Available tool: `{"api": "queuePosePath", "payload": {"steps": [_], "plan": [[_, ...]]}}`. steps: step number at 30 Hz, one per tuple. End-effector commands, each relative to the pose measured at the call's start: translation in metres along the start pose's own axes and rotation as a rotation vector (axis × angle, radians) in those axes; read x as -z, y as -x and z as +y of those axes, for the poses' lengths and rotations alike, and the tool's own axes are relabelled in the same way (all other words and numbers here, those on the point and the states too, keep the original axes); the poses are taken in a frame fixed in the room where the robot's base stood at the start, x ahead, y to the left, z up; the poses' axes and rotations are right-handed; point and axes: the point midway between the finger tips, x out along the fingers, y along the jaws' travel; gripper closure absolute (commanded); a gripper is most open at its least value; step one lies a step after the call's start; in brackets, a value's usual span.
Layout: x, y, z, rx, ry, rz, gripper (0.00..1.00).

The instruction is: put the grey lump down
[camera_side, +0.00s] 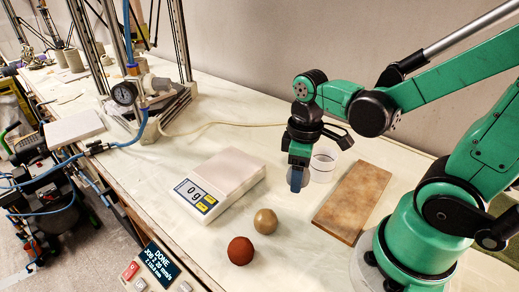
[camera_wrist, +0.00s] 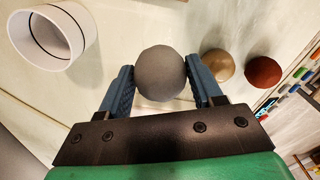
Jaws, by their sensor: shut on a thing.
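The grey lump (camera_wrist: 160,73) is round and sits between the two blue fingers of my gripper (camera_wrist: 160,66) in the wrist view. My gripper is shut on it. In the side view my gripper (camera_side: 296,180) points down over the table, between the scale and the wooden board, in front of the white cup. The lump cannot be made out there, as the finger hides it. I cannot tell for sure whether the lump touches the table.
A scale (camera_side: 228,172) reading 0 g stands left. A tan ball (camera_side: 265,221) and a red-brown ball (camera_side: 240,251) lie in front. A white cup (camera_side: 323,163) is behind, a wooden board (camera_side: 352,203) right. A control panel (camera_side: 158,265) shows DONE. Bare table lies between board and balls.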

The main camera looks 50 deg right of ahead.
Motion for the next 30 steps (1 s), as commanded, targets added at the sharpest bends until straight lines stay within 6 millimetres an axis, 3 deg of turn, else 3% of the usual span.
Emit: {"api": "queuePosePath", "payload": {"steps": [21, 30], "plan": [[0.001, -0.054, 0.000, 0.000, 0.000, 0.001, 1.00], [0.000, -0.058, 0.000, 0.000, 0.000, 0.000, 1.00]]}}
